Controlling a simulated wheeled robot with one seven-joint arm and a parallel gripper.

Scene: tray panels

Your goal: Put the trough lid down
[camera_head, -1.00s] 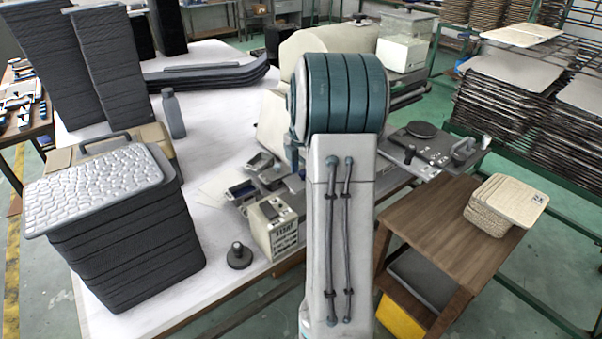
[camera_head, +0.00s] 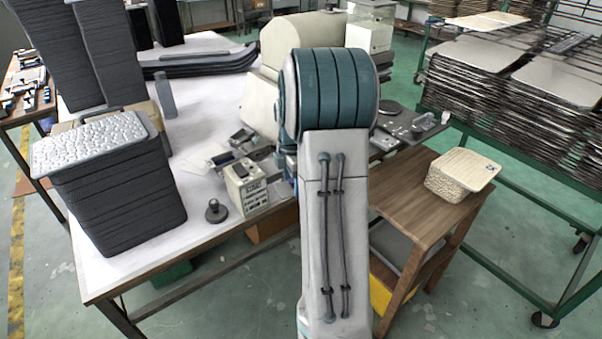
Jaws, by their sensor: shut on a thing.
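My gripper is not in view. My own arm fills the middle of the picture and hides what lies behind it. A flat grey metal piece (camera_head: 402,128) with a dark round disc on top lies at the table's right end, just right of my arm, and is partly hidden by it. I cannot tell whether this piece is the trough or its lid. No lid held by my gripper can be made out.
A white-topped table (camera_head: 190,235) carries a stack of dark trays (camera_head: 125,195), a small labelled box (camera_head: 245,187) and a dark knobbed weight (camera_head: 215,211). A wooden stand (camera_head: 410,190) with a pale woven block (camera_head: 462,172) is at right. A green rack (camera_head: 520,185) stands beyond it.

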